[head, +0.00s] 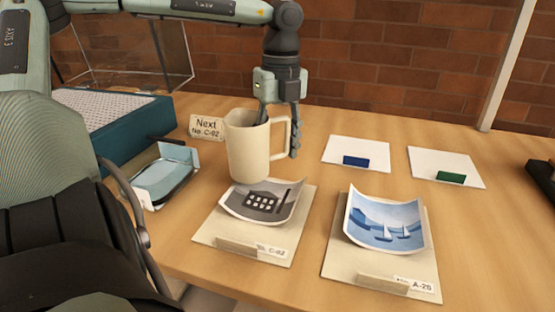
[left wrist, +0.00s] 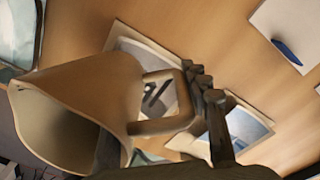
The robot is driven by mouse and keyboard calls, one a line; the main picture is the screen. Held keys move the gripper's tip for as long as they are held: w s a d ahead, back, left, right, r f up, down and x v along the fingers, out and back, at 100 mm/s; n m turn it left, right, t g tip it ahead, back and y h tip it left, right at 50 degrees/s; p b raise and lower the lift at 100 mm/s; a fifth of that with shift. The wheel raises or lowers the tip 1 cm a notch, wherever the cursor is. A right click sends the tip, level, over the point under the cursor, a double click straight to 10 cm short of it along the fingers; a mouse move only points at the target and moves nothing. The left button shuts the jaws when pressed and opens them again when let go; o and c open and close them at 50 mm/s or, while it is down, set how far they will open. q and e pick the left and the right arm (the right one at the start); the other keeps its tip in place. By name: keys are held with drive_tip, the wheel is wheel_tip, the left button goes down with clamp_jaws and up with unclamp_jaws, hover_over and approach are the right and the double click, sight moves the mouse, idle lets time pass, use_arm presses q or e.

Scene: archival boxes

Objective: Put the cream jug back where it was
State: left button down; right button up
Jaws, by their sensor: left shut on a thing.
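The cream jug (head: 247,150) is upright in the head view, just behind the card with the grey building print (head: 264,201). My left gripper (head: 279,127) comes down from above and is shut on the jug at its handle side. One finger passes at the rim and the other shows beyond the handle. In the left wrist view the jug (left wrist: 85,100) fills the left side, its open mouth facing the lower left. I cannot tell whether its base touches the table. My right gripper is not in view.
A sailboat print (head: 386,222) lies on card A-26. A "Next No. C-02" sign (head: 207,127) and a glass tray (head: 165,178) are left of the jug. A teal box (head: 125,135) stands far left. White sheets with a blue block (head: 355,161) and green block (head: 450,178) lie right.

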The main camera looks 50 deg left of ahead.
use_arm(q)
wheel_tip(320, 180, down, 4)
drive_tip(key=shift+r, duration=0.15)
drive_tip(key=shift+f, duration=0.25)
drive_tip(key=c, duration=0.9)
unclamp_jaws()
drive_tip(key=shift+o, duration=0.7)
drive_tip(key=shift+r, duration=0.55)
drive_tip(key=r, duration=0.9)
drive_tip(key=shift+w+r, duration=0.2)
drive_tip(key=shift+r, duration=0.2)
drive_tip(key=shift+d+r, duration=0.1)
drive_tip(key=shift+r, duration=0.65)
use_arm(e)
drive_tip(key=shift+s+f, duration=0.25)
